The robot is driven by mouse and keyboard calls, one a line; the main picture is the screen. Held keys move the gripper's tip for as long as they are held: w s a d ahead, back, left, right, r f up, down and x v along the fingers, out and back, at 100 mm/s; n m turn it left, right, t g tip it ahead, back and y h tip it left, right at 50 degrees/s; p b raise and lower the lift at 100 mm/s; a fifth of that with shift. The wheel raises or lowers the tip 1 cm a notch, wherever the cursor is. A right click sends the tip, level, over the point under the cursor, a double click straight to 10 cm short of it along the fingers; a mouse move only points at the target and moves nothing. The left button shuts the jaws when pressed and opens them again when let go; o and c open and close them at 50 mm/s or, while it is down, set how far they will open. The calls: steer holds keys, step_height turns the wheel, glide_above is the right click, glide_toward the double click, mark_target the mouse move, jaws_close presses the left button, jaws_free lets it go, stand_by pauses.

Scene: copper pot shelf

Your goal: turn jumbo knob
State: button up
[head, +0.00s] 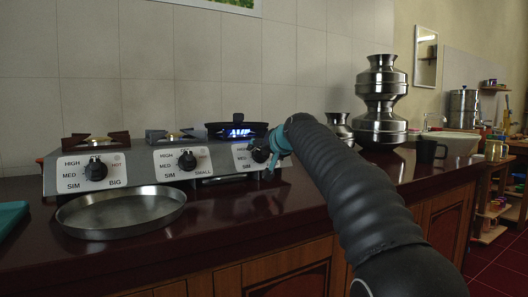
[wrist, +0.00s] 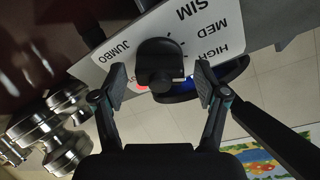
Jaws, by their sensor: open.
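The jumbo knob (wrist: 160,62) is black and sits on a white panel (wrist: 207,30) marked SIM, MED, HIGH and JUMBO in the wrist view. My gripper (wrist: 160,85) is open, with one finger on each side of the knob and a visible gap to both. In the head view the knob (head: 261,154) is at the right end of the stove (head: 135,166), partly hidden by my gripper (head: 275,152). The burner above it shows a blue glow (head: 238,132).
Two other knobs, the BIG knob (head: 96,169) and the SMALL knob (head: 187,160), are to the left. A round metal tray (head: 122,212) lies in front of the stove. Stacked steel pots (head: 382,100) and a dark mug (head: 427,151) stand to the right.

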steer(key=c, duration=1.2)
steer(key=shift+o, duration=0.2)
steer(key=shift+f+n, duration=0.1)
steer(key=shift+n, duration=0.2)
steer(key=n+b, duration=0.1)
steer(key=n, duration=0.1)
steer(key=shift+n+y+b, duration=0.3)
steer(key=shift+n+y, duration=0.1)
steer(key=n+b, duration=0.1)
steer(key=n, duration=0.3)
steer(key=shift+g+y, duration=0.4)
steer(key=n, duration=0.5)
steer(key=shift+g+y, duration=0.3)
steer(key=shift+g, duration=0.1)
steer(key=shift+n+g, duration=0.3)
steer(key=shift+n, duration=1.2)
steer(key=shift+a, duration=0.1)
